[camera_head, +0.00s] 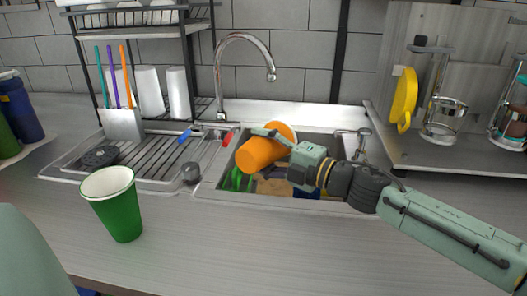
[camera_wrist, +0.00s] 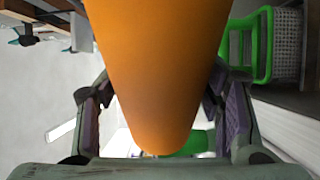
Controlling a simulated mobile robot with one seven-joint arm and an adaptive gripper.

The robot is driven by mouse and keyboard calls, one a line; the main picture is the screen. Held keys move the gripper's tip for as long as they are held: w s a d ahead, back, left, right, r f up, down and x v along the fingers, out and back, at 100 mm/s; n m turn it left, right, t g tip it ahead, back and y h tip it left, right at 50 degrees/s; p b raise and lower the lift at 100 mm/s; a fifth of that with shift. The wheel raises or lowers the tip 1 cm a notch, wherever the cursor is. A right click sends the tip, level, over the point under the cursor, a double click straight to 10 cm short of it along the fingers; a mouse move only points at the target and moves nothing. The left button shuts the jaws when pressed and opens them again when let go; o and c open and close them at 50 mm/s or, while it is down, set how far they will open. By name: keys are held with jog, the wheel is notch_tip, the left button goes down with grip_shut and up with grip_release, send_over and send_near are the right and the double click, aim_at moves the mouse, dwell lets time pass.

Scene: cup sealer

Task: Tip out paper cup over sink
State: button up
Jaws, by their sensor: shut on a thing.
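My gripper (camera_head: 284,139) is shut on this cup, and the arm reaches in from the right. In the wrist view the orange cup (camera_wrist: 160,70) fills the middle between the two fingers (camera_wrist: 160,105). The inside of the cup is mostly hidden, so I cannot tell whether anything is in it. The sink basin lies below the cup and holds several items.
A green paper cup (camera_head: 116,205) stands upright on the counter at the left front. A chrome faucet (camera_head: 243,70) arches behind the sink. A drainboard (camera_head: 140,160) and a dish rack (camera_head: 145,60) are at the left. A grey panel with jars is at the right.

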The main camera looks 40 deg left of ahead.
aim_at(276, 123)
jog(key=f+n+b, duration=0.1)
jog(key=n+b, duration=0.1)
jog(key=shift+f+n, duration=0.3)
jog(key=shift+f, duration=0.05)
jog(key=shift+w+n+b, duration=0.15)
jog(key=shift+n+b, duration=0.65)
jog(key=n+b, duration=0.1)
jog(key=n, duration=0.1)
jog(key=w+r+n+b, duration=0.1)
jog(key=n, duration=0.1)
jog(key=shift+w+a, duration=0.1)
jog(key=shift+w, duration=0.1)
jog(key=w+r+n+b, duration=0.1)
jog(key=n, duration=0.1)
jog(key=w+r+n+b, duration=0.1)
jog(key=w+r+n, duration=0.1)
jog(key=n, duration=0.1)
jog(key=w+r+n+b, duration=0.1)
jog(key=r+n, duration=0.1)
jog(key=n, duration=0.1)
jog(key=shift+w+a+b, duration=0.15)
jog(key=shift+a+b, duration=0.05)
jog(key=shift+b, duration=0.15)
jog(key=shift+w+r+n, duration=0.55)
jog(key=shift+r+n, duration=0.15)
jog(key=shift+n, duration=0.5)
